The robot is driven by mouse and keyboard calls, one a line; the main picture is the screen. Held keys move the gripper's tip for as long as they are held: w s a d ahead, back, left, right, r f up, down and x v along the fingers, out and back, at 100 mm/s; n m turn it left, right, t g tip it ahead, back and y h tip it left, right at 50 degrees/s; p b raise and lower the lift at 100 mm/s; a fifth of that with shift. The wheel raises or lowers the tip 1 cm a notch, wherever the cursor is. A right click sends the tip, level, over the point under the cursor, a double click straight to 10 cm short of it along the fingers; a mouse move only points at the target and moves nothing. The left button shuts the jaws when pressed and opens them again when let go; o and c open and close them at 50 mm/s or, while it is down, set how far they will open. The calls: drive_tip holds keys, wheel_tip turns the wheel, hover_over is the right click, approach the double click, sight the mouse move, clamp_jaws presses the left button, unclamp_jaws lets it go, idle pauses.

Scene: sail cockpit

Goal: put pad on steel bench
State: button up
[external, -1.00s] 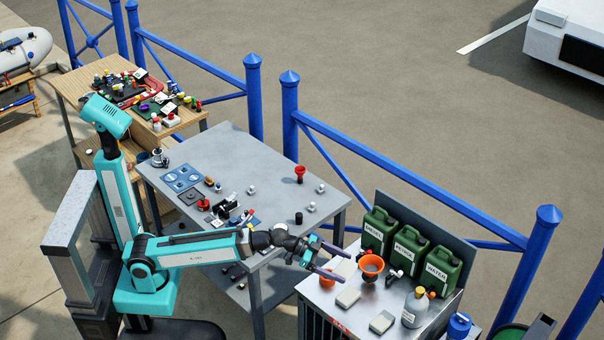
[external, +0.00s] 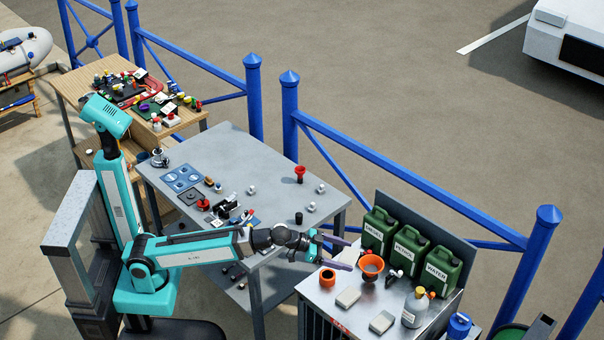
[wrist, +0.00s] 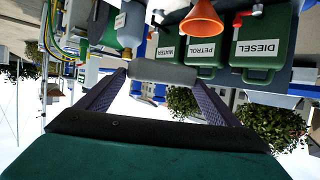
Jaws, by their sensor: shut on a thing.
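My gripper (external: 343,253) is shut on a pale grey pad, seen edge-on as a grey bar (wrist: 162,73) between the two purple fingers in the wrist view. In the external view the fingers reach out above the far left part of the steel bench (external: 325,312), and the held pad is hard to make out there. The bench has a shiny top. Two more pale pads, one (external: 348,297) nearer the left and one (external: 382,322) nearer the front right, lie flat on it.
Green cans labelled diesel (external: 379,229), petrol (external: 408,244) and water (external: 440,268) stand along the bench's back. An orange funnel (external: 371,264), an orange ring-shaped pot (external: 328,276) and a grey bottle (external: 415,309) are also there. A grey table (external: 240,160) stands to the left.

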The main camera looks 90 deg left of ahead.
sight(355, 270)
drive_tip(key=shift+m+h, duration=0.3)
drive_tip(key=shift+h, duration=0.1)
drive_tip(key=shift+w+d+r, duration=0.1)
drive_tip(key=shift+d, duration=0.2)
drive_tip(key=shift+w+d+r+m+h, duration=0.2)
drive_tip(key=shift+w+d+m+h, duration=0.1)
drive_tip(key=shift+d+m+h, duration=0.2)
drive_tip(key=w+d+m+h, duration=0.1)
drive_tip(key=w+d+f+m+g+h, duration=0.1)
drive_tip(key=d, duration=0.1)
drive_tip(key=shift+w+d+f+h, duration=0.1)
drive_tip(key=shift+w+f+h, duration=0.05)
drive_tip(key=shift+w+h, duration=0.2)
drive_tip(key=shift+m+h, duration=0.75)
drive_tip(key=shift+m, duration=0.05)
drive_tip(key=w+f+p, duration=0.1)
drive_tip(key=w+f, duration=0.1)
drive_tip(key=f, duration=0.3)
drive_tip(key=w+f+p, duration=0.1)
drive_tip(key=w+f, duration=0.1)
drive_tip(key=f, duration=0.4)
drive_tip(key=w+f+p, duration=0.2)
drive_tip(key=f, duration=0.4)
drive_tip(key=shift+w+f, duration=0.25)
drive_tip(key=shift+w, duration=0.1)
drive_tip(key=shift+s+a+f, duration=0.15)
drive_tip(key=shift+a+f, duration=0.2)
drive_tip(key=shift+f, duration=0.15)
